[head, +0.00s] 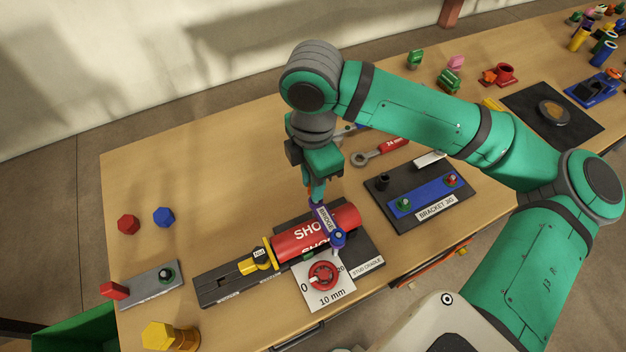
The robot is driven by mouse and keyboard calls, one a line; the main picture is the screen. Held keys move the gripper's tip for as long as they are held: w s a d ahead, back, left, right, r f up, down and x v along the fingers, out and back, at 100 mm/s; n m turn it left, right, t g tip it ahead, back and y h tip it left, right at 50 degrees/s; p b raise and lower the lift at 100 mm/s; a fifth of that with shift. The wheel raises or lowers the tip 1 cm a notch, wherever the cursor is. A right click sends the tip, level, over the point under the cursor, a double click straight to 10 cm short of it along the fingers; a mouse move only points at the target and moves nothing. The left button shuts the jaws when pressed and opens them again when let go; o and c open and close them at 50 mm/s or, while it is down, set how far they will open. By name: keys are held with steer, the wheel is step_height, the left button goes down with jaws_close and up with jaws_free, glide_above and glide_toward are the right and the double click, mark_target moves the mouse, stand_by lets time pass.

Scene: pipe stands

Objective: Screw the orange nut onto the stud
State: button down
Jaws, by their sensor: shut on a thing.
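My gripper (317,194) points down over the far end of the purple strap marked BRIDGE (325,217). It is shut, and a small orange patch between its fingers appears to be the orange nut (318,191), mostly hidden. The bridge lies across a red cylinder (296,237) in a dark cradle (234,285). A blue nut (338,236) sits at the bridge's near end. The stud under my gripper is hidden, so I cannot tell whether the nut touches it.
A red handwheel (323,275) on a white 10 mm card stands in front. A yellow clamp piece (259,256) is left of the cylinder. The bracket board (418,190) is on the right. A red-handled wrench (381,153) lies behind.

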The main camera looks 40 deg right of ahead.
steer(key=shift+s+f, duration=0.1)
stand_by(0.5)
steer(key=shift+f, duration=1.65)
steer(key=m, duration=0.5)
steer(key=shift+d+m, duration=0.1)
steer(key=shift+m, duration=0.3)
steer(key=m, duration=0.5)
steer(key=shift+d+m, duration=0.1)
steer(key=shift+m, duration=0.2)
steer(key=m, duration=1.1)
steer(key=shift+d+m, duration=0.15)
steer(key=shift+m, duration=0.15)
steer(key=c, duration=1.5)
jaws_free()
steer(key=shift+o, duration=0.2)
